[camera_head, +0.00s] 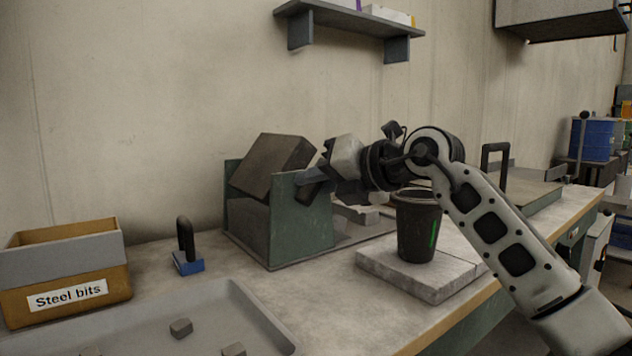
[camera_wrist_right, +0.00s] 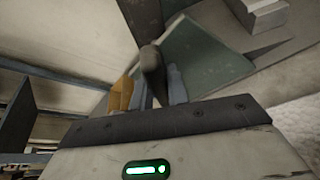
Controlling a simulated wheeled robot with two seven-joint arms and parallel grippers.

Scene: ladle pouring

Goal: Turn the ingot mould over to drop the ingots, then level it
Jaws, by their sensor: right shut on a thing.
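The ingot mould (camera_head: 272,167) is a dark grey block, steeply tilted between the upright plates of a green stand (camera_head: 300,222). My right gripper (camera_head: 318,181) is at the stand's right side, shut on the mould's handle; the fingers and arm hide most of the handle. The wrist view shows a dark bar (camera_wrist_right: 153,72) in front of the gripper and a green plate (camera_wrist_right: 205,58) of the stand behind it. A pale grey block (camera_head: 357,214) lies just right of the stand, partly behind my arm. The mould's cavity side is hidden. My left gripper is out of view.
A dark crucible (camera_head: 418,228) stands on a pale slab (camera_head: 400,270) below my right forearm. At left are a "Steel bits" box (camera_head: 65,297), a blue-based black-handled tool (camera_head: 187,262) and a grey tray (camera_head: 262,325) with several small grey pieces. A shelf (camera_head: 350,18) hangs above.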

